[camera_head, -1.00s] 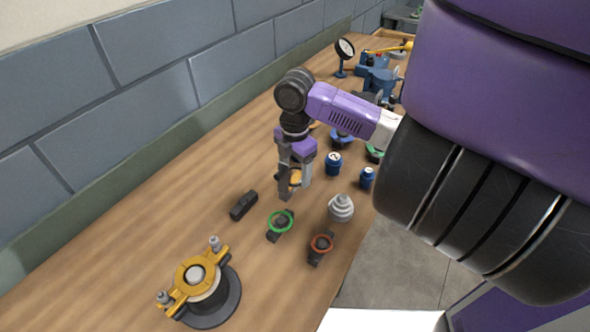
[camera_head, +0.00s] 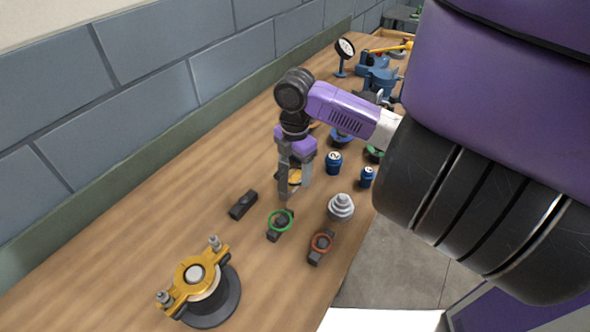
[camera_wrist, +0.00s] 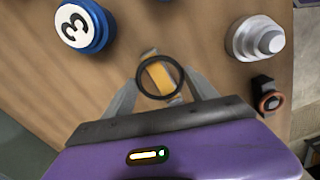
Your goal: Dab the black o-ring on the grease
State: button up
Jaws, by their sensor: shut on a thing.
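My gripper (camera_head: 295,188) points down over the middle of the bench in the head view. In the wrist view my gripper (camera_wrist: 161,84) is shut on the black o-ring (camera_wrist: 161,56), which sits between the fingertips and looks round. A yellow-orange piece (camera_wrist: 158,75) shows through the ring's opening. Its orange edge (camera_head: 295,178) shows between the fingers in the head view. I cannot tell whether this is the grease, or whether the ring touches it. The o-ring cannot be made out in the head view.
A green ring (camera_head: 281,222) and a red ring (camera_head: 322,242) sit on dark holders. A grey stepped cone (camera_head: 341,207), blue numbered cans (camera_head: 333,163) and a black block (camera_head: 243,205) stand near. A yellow-clamped casing (camera_head: 197,280) stands front left. Bare wood lies left of the gripper.

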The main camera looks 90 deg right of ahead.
dwell(0.4)
jog(key=o, duration=1.5)
jog(key=shift+r, duration=0.1)
notch_tip(320, 180, up, 7)
jog(key=p, duration=0.4)
jog(key=shift+p, duration=0.4)
